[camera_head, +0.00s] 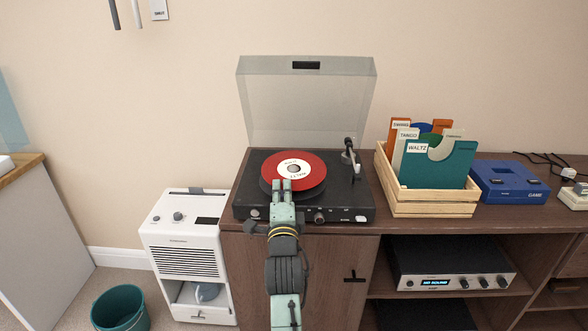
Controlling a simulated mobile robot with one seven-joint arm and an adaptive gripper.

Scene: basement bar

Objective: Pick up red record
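The red record (313,171) has a white label and lies on the turntable (353,205), whose clear lid (306,100) stands raised behind it. My gripper (281,184) reaches in from the front, over the near left part of the record. Its two pale green fingers look close together, with tips near the lower edge of the label. The fingers hide a part of the record's near edge. I cannot tell whether they touch or hold the record.
The tonearm (350,158) is at the record's right. A wooden crate (433,204) with several record sleeves stands right of the turntable, then a blue game console (510,184). A white appliance (186,250) and a teal bin (121,309) are at the left.

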